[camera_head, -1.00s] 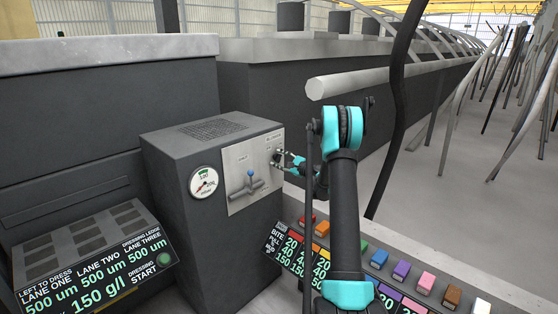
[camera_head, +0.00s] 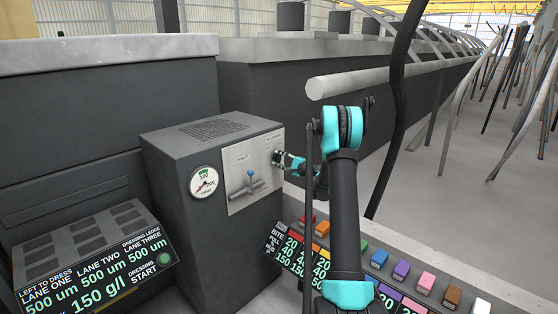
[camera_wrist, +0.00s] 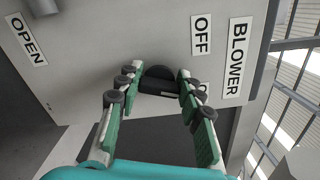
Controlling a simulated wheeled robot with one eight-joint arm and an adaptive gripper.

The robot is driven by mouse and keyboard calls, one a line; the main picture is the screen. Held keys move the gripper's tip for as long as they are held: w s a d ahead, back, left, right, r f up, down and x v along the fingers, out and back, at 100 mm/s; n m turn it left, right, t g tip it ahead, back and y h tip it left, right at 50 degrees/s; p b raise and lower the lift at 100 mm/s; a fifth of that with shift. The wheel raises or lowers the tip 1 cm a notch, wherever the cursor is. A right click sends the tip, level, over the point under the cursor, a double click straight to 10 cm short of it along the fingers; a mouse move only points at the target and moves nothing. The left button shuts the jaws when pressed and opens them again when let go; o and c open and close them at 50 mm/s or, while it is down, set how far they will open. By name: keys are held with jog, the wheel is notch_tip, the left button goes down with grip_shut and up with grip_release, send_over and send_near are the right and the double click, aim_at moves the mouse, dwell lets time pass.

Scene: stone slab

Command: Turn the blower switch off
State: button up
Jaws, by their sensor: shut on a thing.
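The blower switch (camera_wrist: 158,72) is a dark rounded knob on the grey panel (camera_head: 240,185) of a dark box. In the wrist view it sits between the two fingertips of my gripper (camera_wrist: 157,82). The green-padded fingers are shut on it from both sides and hide its sides. Beside it are the BLOWER label (camera_wrist: 236,57) and the OFF label (camera_wrist: 201,36), both turned sideways.
A blue-tipped lever (camera_head: 250,176) stands on the panel left of my gripper. A round dial gauge (camera_head: 204,183) is left of the panel. A row of coloured blocks (camera_head: 401,270) lies on a ledge at lower right.

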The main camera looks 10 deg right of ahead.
jog(key=n, duration=0.6)
jog(key=shift+f+n, duration=0.2)
jog(key=shift+n, duration=0.1)
jog(key=n, duration=0.5)
jog(key=shift+f+n, duration=0.1)
jog(key=shift+n, duration=0.2)
jog(key=o, duration=1.2)
jog(key=shift+c, duration=0.2)
jog(key=shift+d, duration=0.1)
jog(key=v, duration=1.2)
